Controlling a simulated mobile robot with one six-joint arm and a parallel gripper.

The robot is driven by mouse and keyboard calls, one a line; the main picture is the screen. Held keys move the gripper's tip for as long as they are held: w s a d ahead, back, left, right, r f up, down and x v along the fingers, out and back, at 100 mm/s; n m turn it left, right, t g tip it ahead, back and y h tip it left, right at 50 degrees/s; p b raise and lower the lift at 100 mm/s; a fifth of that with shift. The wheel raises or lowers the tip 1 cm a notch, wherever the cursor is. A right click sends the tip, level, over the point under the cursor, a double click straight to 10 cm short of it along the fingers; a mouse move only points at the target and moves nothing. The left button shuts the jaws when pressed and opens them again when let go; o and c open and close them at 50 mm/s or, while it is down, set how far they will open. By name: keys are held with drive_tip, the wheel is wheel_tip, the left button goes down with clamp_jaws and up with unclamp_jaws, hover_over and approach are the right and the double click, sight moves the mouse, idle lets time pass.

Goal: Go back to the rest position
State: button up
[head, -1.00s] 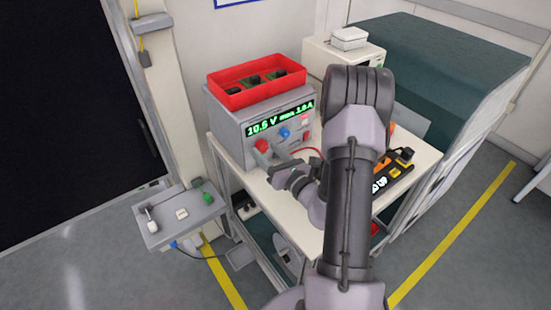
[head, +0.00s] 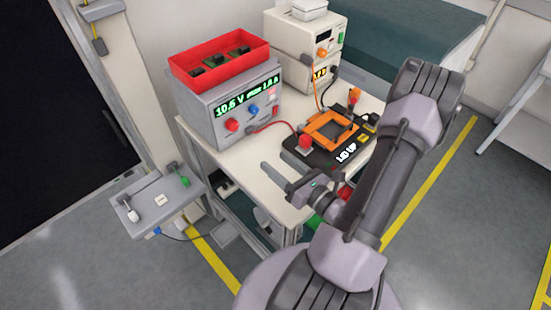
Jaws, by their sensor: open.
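My gripper (head: 274,180) shows in the head view in front of the white trolley table, near its front edge. Its two fingers point left and stand apart, with nothing seen between them. My arm rises at the right, bent at the elbow. The grey power supply (head: 222,123) reads 10.6 V max 1.0 A and has a red knob and a blue knob. The gripper is clear of these knobs. A black test fixture (head: 297,155) with an orange frame (head: 318,137) and a "LID UP" display stands behind the gripper.
A red bin (head: 190,80) with dark parts sits on the power supply. White instruments (head: 298,35) are stacked at the back. A grey side shelf (head: 150,207) with small switches is at left. A white table (head: 524,95) stands far right. Floor with yellow lines is open at right.

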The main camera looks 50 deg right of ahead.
drive_tip(key=w+a+r+n+g+y, duration=0.2)
drive_tip(key=a+r+n+g+y, duration=0.15)
drive_tip(key=a+n+y, duration=0.35)
drive_tip(key=w+a+r+n+g+y, duration=0.1)
drive_tip(key=a+r+n+g+y, duration=0.1)
drive_tip(key=a+r+n+y, duration=0.55)
drive_tip(key=s+a+f+n+g+h, duration=0.1)
drive_tip(key=s+a+n+g+h, duration=0.15)
drive_tip(key=a+n+g, duration=0.35)
drive_tip(key=s+a+f+n+g+h, duration=0.1)
drive_tip(key=s+a+n+g, duration=0.3)
drive_tip(key=a, duration=0.3)
wheel_tip(320, 180, up, 8)
drive_tip(key=s+d+n+t+h+b, duration=0.1)
drive_tip(key=n+t+h, duration=0.2)
drive_tip(key=n+h, duration=0.5)
drive_tip(key=shift+s+n, duration=0.35)
drive_tip(key=shift+n, duration=0.9)
